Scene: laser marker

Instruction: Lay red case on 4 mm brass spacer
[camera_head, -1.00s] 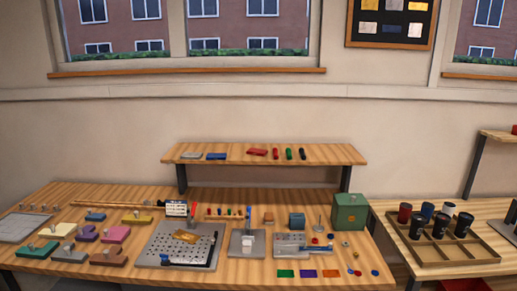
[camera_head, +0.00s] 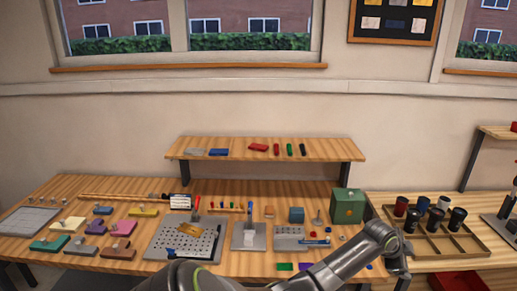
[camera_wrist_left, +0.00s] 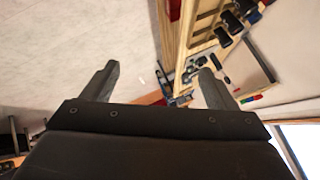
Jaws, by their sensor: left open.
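A flat red piece (camera_head: 258,147), which looks like the red case, lies on the raised wooden shelf, right of a blue and a grey flat piece. A brass-coloured piece (camera_head: 190,230) lies on the perforated metal plate (camera_head: 170,245) on the bench; I cannot tell if it is the 4 mm spacer. My left arm reaches across the front of the bench, with its gripper end (camera_head: 399,264) near the right bench edge, far from both. In the left wrist view my left gripper (camera_wrist_left: 158,75) is open, with nothing between its fingers. My right gripper is not in view.
A compartmented wooden tray (camera_head: 445,252) with several dark cups stands on the right table. Coloured pieces fill the bench's left. Red, green and black sticks lie on the shelf (camera_head: 330,150).

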